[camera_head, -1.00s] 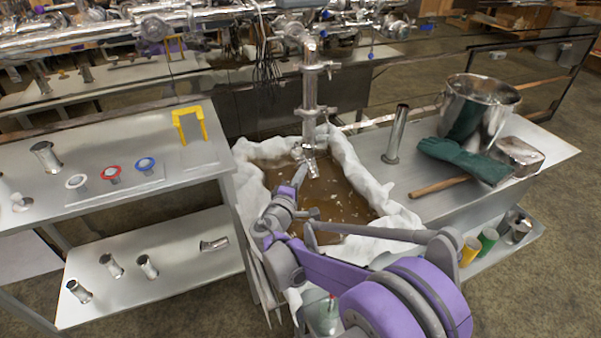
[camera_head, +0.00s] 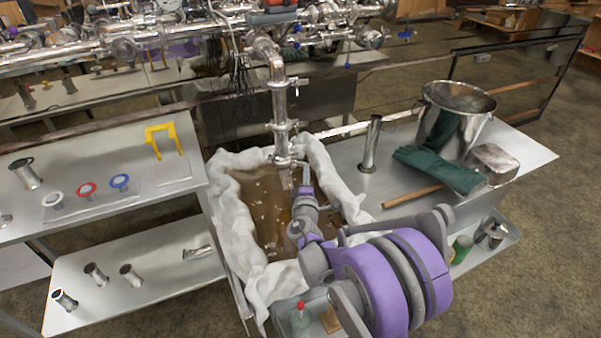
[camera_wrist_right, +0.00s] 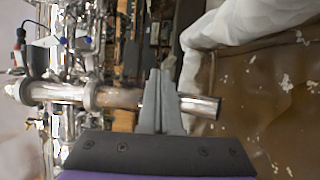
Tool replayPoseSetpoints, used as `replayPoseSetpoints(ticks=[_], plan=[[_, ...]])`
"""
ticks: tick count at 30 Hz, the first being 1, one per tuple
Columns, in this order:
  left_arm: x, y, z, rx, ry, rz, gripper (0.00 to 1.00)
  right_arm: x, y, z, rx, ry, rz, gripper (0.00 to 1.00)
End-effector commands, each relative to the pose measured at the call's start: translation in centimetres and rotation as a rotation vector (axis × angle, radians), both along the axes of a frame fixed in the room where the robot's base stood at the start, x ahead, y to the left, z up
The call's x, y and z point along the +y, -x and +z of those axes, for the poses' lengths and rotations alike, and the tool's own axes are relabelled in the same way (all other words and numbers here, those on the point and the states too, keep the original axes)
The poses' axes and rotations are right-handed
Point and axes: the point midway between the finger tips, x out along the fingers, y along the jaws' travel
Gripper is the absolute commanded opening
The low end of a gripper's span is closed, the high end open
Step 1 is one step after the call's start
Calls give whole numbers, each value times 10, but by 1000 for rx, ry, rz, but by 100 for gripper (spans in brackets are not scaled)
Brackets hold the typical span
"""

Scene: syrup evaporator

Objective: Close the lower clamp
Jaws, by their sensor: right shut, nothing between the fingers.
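The shiny vertical pipe (camera_head: 279,105) hangs over the basin, with clamps along it. My right gripper (camera_head: 305,183) is beside the pipe's lower end, just right of and below this clamp. In the right wrist view the pipe (camera_wrist_right: 118,97) lies sideways, and my shut, empty fingers (camera_wrist_right: 160,90) cover part of it near its open end. My left gripper is out of view.
The basin of brown liquid is lined with white cloth (camera_head: 232,215). On the right table are a metal bucket (camera_head: 462,112), green gloves (camera_head: 440,168) and a standing tube (camera_head: 371,145). The left table (camera_head: 120,205) holds gaskets and a yellow frame (camera_head: 164,133).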

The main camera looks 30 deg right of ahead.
Motion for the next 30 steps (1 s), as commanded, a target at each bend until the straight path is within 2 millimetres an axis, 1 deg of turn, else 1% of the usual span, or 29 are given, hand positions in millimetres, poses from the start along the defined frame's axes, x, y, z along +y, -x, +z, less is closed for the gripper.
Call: replayPoseSetpoints(ticks=[1,3,12,21,30], plan=[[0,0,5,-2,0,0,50,-6,-2,2,-1,1,-4,0],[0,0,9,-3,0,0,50,-13,-5,2,-2,1,-8,0],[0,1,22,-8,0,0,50,-35,-22,2,-1,1,-8,0],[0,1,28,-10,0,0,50,-44,-33,0,0,0,-6,0],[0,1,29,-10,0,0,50,-46,-36,0,0,0,-7,0]])
